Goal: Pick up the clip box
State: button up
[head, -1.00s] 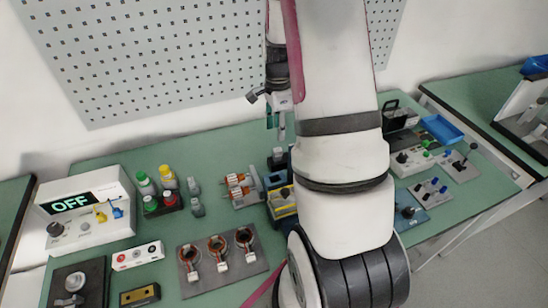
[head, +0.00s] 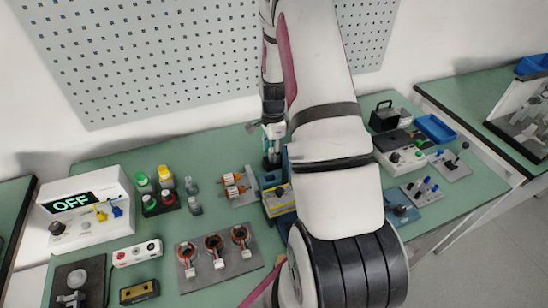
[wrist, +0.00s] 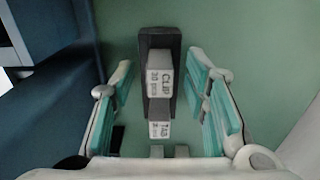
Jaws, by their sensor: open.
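The clip box (wrist: 159,77) is a small grey box labelled "CLIP 20 pcs", in a dark holder (wrist: 160,38) in the wrist view. A second grey box labelled "TAB" (wrist: 160,129) stands in line with it, nearer the bottom of that view. My gripper (wrist: 159,62) is open, with one teal-padded finger on each side of the holder and a visible gap to the clip box on both sides. In the head view my gripper (head: 272,148) points down at the back of the green table, and the clip box cannot be made out there.
A blue block (wrist: 40,90) rises close to the left finger in the wrist view. In the head view, an orange-wound part (head: 233,186) and several bottles (head: 165,188) stand left of my gripper. A blue tray (head: 437,128) lies at the right.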

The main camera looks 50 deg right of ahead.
grip_shut()
notch_tip(320, 180, up, 10)
jog(key=shift+b, duration=0.75)
jog(key=shift+a, duration=0.1)
